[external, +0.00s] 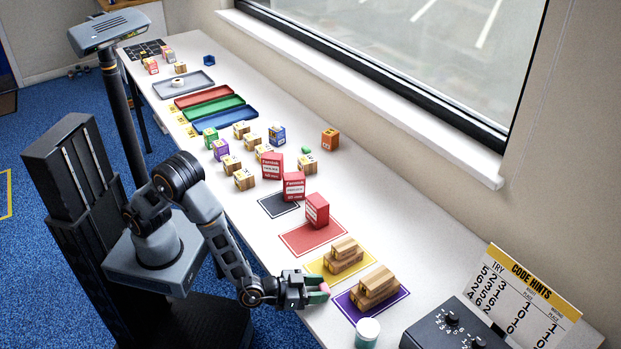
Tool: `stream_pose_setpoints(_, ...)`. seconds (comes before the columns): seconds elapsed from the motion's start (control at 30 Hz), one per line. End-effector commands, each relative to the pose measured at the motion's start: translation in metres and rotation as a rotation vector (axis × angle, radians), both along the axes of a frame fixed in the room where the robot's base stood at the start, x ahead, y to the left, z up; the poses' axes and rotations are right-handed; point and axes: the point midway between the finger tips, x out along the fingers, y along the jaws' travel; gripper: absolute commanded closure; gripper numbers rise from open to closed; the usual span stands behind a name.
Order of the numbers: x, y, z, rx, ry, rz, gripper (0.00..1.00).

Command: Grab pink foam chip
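A small pink foam chip (325,288) shows at the tips of my gripper (319,289), near the table's front edge, left of the purple mat. My gripper reaches in low from the left, with its fingers on either side of the chip. The fingers partly hide the chip. At this size I cannot tell whether they press on it or whether it is lifted off the table.
Wooden blocks are stacked on the purple mat (349,311) and the yellow mat (316,268), close to my gripper. A white-lidded jar (367,331) and a dark dial box (450,328) stand nearby. Red cartons and several small boxes stand farther back.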

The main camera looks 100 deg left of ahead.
Motion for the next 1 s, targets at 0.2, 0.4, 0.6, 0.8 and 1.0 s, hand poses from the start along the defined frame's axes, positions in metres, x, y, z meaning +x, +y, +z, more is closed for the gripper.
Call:
stream_pose_setpoints(0.2, 0.000, 0.000, 0.000, 0.000, 0.000, 0.000, 0.77)
stream_pose_setpoints(0.4, 0.000, 0.000, 0.000, 0.000, 0.000, 0.000, 0.78)
stream_pose_setpoints(0.6, 0.000, 0.000, 0.000, 0.000, 0.000, 0.000, 0.78)
stream_pose_setpoints(0.8, -0.004, -0.005, 0.006, 0.000, -0.001, -0.002, 0.78)
stream_pose_setpoints(1.0, -0.005, -0.006, 0.032, -0.002, -0.005, 0.000, 0.78)
